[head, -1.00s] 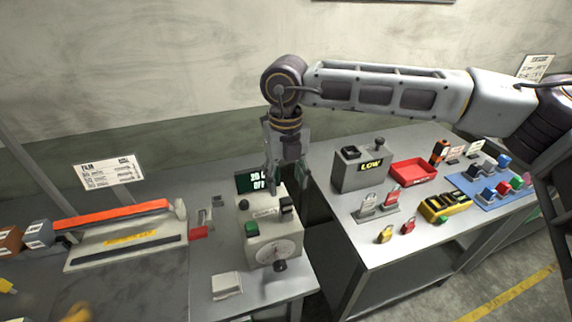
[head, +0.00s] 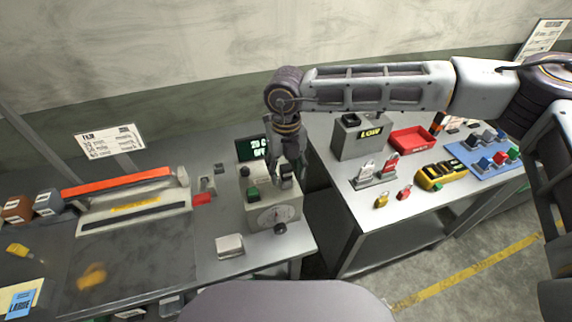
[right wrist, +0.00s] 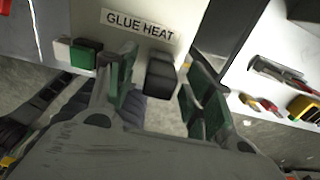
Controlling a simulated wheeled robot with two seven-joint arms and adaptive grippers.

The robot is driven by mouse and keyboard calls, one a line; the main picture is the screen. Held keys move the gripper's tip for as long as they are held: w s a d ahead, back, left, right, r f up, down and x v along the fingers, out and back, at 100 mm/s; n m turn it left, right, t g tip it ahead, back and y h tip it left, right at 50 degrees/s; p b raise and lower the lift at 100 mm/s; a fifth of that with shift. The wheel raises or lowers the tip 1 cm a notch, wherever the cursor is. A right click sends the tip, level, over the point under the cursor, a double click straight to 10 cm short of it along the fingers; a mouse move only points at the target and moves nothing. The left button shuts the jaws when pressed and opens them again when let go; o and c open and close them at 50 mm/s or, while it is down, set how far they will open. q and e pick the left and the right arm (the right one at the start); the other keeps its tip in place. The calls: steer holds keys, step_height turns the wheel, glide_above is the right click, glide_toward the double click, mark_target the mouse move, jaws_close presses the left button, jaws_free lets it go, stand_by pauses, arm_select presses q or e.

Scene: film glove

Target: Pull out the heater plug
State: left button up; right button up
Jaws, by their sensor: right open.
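The heater control box (head: 262,213) is a pale box with a dial, on the left bench. It shows a green button (head: 252,193), also in the right wrist view (right wrist: 83,54), and a "GLUE HEAT" label (right wrist: 139,25). A black block that looks like the heater plug (right wrist: 161,75) sits just below the label. My right gripper (head: 284,172) is over the box's top right. In the right wrist view its green-padded fingers (right wrist: 160,92) are open, on either side of the plug; contact cannot be told. My left gripper is out of view.
A dark display (head: 250,148) stands behind the box. The film sealer with an orange bar (head: 115,184) is to the left, and a white block (head: 229,245) lies in front. A gap separates the right bench (head: 345,205), which holds a "LOW" box (head: 347,142) and a red tray (head: 410,140).

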mark_target(286, 166)
steer(key=shift+c, duration=0.3)
steer(key=c, duration=1)
steer(key=shift+c, duration=0.2)
steer(key=shift+w+r, duration=0.1)
steer(key=shift+r, duration=0.35)
steer(key=shift+r, duration=2.25)
steer(key=shift+r, duration=1.4)
